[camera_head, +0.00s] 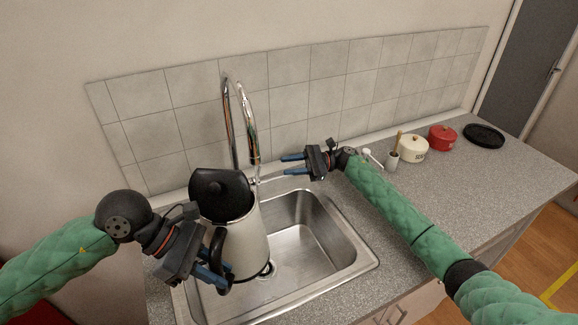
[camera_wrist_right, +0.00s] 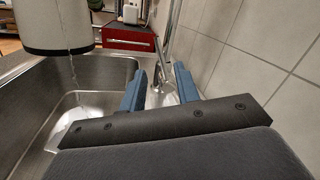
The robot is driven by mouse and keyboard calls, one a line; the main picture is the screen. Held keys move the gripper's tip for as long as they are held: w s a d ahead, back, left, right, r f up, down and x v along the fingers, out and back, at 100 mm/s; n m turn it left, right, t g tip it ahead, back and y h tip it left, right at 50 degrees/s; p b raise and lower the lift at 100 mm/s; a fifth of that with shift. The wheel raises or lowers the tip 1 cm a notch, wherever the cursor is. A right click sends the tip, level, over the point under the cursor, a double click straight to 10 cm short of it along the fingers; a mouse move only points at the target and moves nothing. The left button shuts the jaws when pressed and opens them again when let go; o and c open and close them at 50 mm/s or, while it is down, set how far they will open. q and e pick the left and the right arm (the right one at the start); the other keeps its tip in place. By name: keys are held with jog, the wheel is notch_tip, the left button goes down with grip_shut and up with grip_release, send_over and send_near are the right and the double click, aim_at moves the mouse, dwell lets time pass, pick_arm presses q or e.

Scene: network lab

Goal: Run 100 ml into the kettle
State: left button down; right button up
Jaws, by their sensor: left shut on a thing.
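The kettle (camera_head: 245,240) is pale with a dark top (camera_head: 221,190), whose lid looks raised; its inside and water level cannot be made out. It is held upright over the left part of the sink. My left gripper (camera_head: 217,272) is shut on its dark handle. The tall chrome tap (camera_head: 251,130) arches behind the kettle, its spout near the kettle's back right edge. My right gripper (camera_head: 285,166) is open and empty, right of the tap, fingers pointing at it. In the right wrist view the tap's base and lever (camera_wrist_right: 160,72) show between the fingers, apparently untouched. A thin streak hangs below the kettle (camera_wrist_right: 58,28); it may be water.
The steel sink (camera_head: 325,250) is set in a grey speckled counter (camera_head: 440,195). Right of my right gripper stand a small cup (camera_head: 392,162), a cream pot (camera_head: 412,150), a red pot (camera_head: 442,139) and a black plate (camera_head: 484,135). A tiled wall (camera_head: 340,90) closes the back.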

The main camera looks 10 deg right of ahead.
aim_at(257, 174)
grip_shut()
jog(key=w+a+r+n+t+y, duration=0.1)
jog(key=w+a+r+n+t, duration=0.2)
jog(key=n, duration=0.4)
jog(key=w+a+n+t, duration=0.1)
jog(key=a+n+t, duration=0.2)
jog(key=a+n, duration=0.3)
jog(key=shift+n, duration=0.4)
jog(key=shift+s+d+f, duration=0.2)
jog(key=shift+s+f, duration=0.05)
jog(key=shift+s, duration=0.45)
jog(key=shift+s+d+f, duration=0.2)
jog(key=shift+s+d, duration=0.05)
jog(key=shift+s, duration=0.4)
jog(key=shift+s+d+f, duration=0.2)
jog(key=shift+s+f, duration=0.05)
jog(key=shift+s, duration=0.45)
dwell(0.4)
